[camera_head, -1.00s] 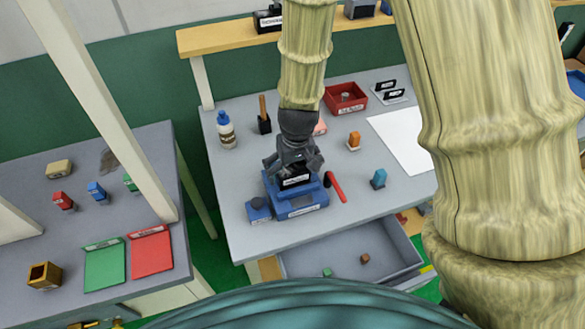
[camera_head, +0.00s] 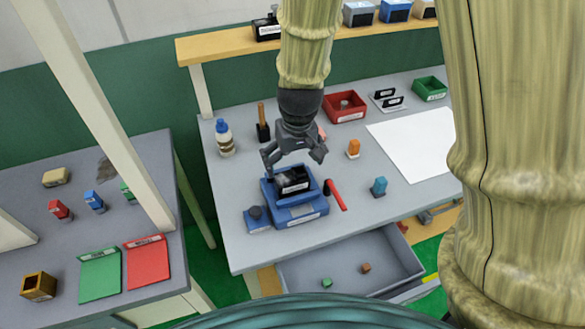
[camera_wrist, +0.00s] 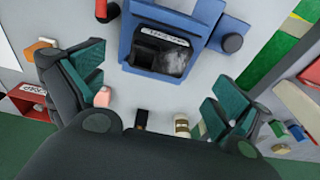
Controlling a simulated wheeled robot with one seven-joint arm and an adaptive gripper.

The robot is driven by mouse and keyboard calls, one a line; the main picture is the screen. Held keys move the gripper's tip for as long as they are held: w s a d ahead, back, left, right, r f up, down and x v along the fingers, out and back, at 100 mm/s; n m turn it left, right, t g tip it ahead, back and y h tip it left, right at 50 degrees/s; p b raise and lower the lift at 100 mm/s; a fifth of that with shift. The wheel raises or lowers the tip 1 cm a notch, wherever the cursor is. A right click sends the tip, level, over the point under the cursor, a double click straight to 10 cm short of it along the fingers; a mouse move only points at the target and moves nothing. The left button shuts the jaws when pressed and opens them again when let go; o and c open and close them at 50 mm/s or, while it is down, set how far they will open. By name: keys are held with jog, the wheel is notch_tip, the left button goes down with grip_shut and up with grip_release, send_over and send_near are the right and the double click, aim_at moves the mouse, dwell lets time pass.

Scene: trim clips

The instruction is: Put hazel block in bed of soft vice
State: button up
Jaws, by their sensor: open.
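The blue soft vice (camera_head: 296,212) stands on the grey workbench, and it also shows in the wrist view (camera_wrist: 128,30). Its dark bed has a white label on the edge. A grey mottled, block-like piece (camera_wrist: 174,62) sits in the bed, beside an empty-looking black part; I cannot tell for certain that it is the hazel block. A small brown block (camera_head: 365,268) lies in the open drawer. My gripper (camera_head: 294,158) is open and empty just above the vice, pointing down, its fingers (camera_wrist: 155,92) spread wide apart in the wrist view.
A red handle (camera_head: 335,196) lies right of the vice, and a blue knobbed piece (camera_head: 257,219) is at its left. A glue bottle (camera_head: 224,138), an orange piece (camera_head: 353,148) and a teal piece (camera_head: 379,187) stand nearby. The open drawer (camera_head: 410,268) juts out in front.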

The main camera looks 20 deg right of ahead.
aim_at(294, 182)
jog(key=shift+s+r+b, duration=0.15)
jog(key=shift+s+r, duration=0.05)
jog(key=shift+r, duration=0.95)
jog(key=shift+s+r+b, duration=0.15)
jog(key=shift+r, duration=1)
jog(key=shift+c, duration=0.2)
